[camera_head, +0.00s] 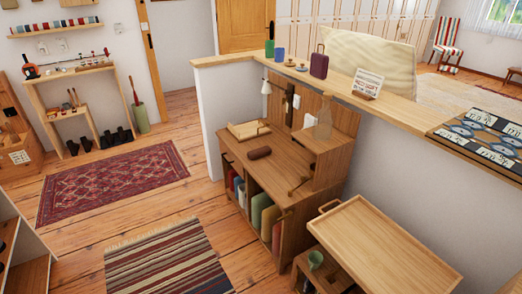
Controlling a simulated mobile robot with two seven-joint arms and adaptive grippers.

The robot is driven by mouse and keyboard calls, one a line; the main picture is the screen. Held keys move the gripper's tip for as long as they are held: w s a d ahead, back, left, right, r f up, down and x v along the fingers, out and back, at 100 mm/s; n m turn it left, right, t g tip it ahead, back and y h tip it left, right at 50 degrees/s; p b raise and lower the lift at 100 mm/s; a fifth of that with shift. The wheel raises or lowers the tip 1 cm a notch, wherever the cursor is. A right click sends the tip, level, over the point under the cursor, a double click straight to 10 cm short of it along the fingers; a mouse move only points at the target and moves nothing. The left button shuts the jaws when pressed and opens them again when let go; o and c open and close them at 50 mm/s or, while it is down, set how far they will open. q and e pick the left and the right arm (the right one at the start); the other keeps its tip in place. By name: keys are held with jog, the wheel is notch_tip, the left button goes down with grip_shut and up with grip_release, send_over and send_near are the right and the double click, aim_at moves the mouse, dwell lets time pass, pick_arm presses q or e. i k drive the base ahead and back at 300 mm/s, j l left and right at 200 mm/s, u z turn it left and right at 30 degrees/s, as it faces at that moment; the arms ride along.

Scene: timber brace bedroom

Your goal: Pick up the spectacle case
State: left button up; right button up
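A small dark brown case with rounded ends (258,153), which looks like the spectacle case, lies on the wooden desk (235,160). It is just in front of a shallow light wooden tray (234,137) and apart from it. Nothing covers the case. Neither of my grippers shows in the head view.
A ledge (345,91) above the desk holds cups, a maroon case (319,62) and a small sign (367,83). A glass bottle (323,118) stands on the desk's raised shelf. A tray-topped wooden trolley (375,250) stands at the right front. Rugs (167,262) cover open floor at left.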

aim_at(260, 152)
jog(key=i+j+z, duration=0.1)
jog(key=i+z, duration=0.15)
jog(key=z, duration=0.2)
jog(key=i+j+z, duration=0.2)
jog(key=z, duration=0.25)
jog(key=i+j+z, duration=0.25)
jog(key=i+j, duration=0.15)
jog(key=j, duration=0.25)
jog(key=i+j+z, duration=0.1)
jog(key=j, duration=0.25)
jog(key=i+j, duration=0.2)
jog(key=j, duration=0.15)
jog(key=i+j, duration=0.2)
jog(key=j, duration=0.15)
jog(key=i+j, duration=0.2)
jog(key=j, duration=0.15)
jog(key=i+j, duration=0.2)
jog(key=j, duration=0.15)
jog(key=i+j, duration=0.2)
jog(key=j+z, duration=0.05)
jog(key=j, duration=0.05)
